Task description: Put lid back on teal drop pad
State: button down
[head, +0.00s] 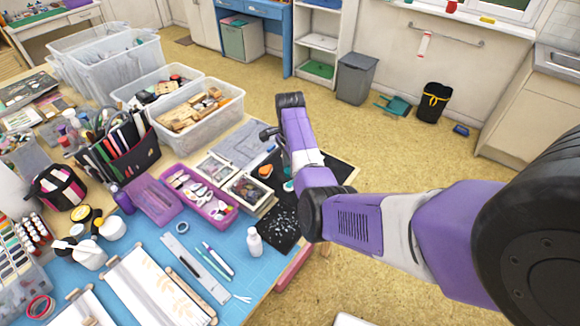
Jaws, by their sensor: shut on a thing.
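A small teal piece (288,186) shows at the edge of my arm, on or just above the black mat (262,188) at the table's far right corner. It is partly covered by the arm, and I cannot tell whether it is the teal drop pad or its lid. An orange drop-shaped pad (265,171) lies on the mat just left of it. My arm reaches in from the right and bends over this corner. My gripper's fingers are hidden behind the arm, so what they hold does not show.
A speckled black sheet (281,228) and a white bottle (255,242) are nearer. A clear bin of wooden stamps (198,110) stands behind. Open floor lies beyond the table edge.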

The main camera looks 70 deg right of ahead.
aim_at(290, 185)
jog(key=shift+r, duration=0.1)
jog(key=shift+f+b, duration=1.65)
jog(key=shift+f, duration=1.2)
jog(key=shift+f, duration=0.6)
dwell(1.3)
jog(key=c, duration=0.5)
grip_release()
